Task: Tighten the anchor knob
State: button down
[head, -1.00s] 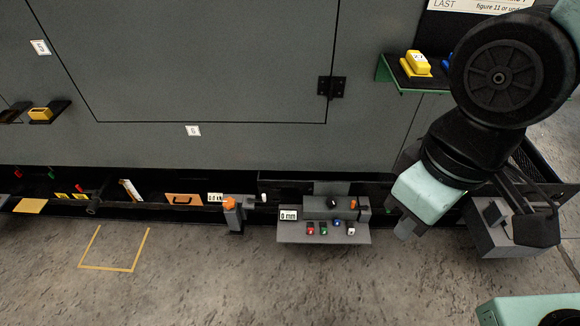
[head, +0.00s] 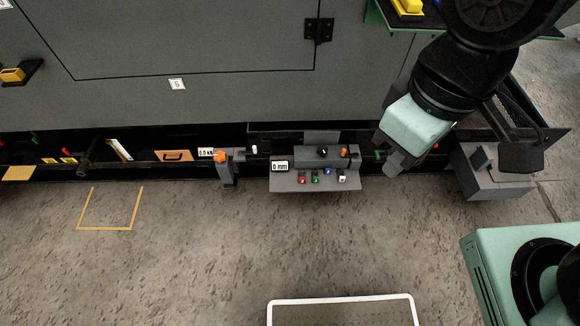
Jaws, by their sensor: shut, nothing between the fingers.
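An orange knob (head: 220,157) sits on a grey post on the low rail, beside a small display (head: 206,152) that seems to read 0.0 kN. A second orange knob (head: 345,153) is on the right end of the grey control box. No label shows which is the anchor knob. My gripper (head: 394,164) points down at the right of the box, its grey fingers shut and empty. It appears apart from both knobs, nearer the second one.
A grey block (head: 492,180) stands right of my gripper. The floor in front is open, with a yellow outline (head: 132,210) and a white-edged panel (head: 340,299).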

aim_at(321, 150)
jog(key=i+u, duration=0.2)
jog(key=u, duration=0.15)
jog(key=i+u, duration=0.2)
jog(key=u, duration=0.15)
jog(key=i+u, duration=0.2)
jog(key=u, duration=0.15)
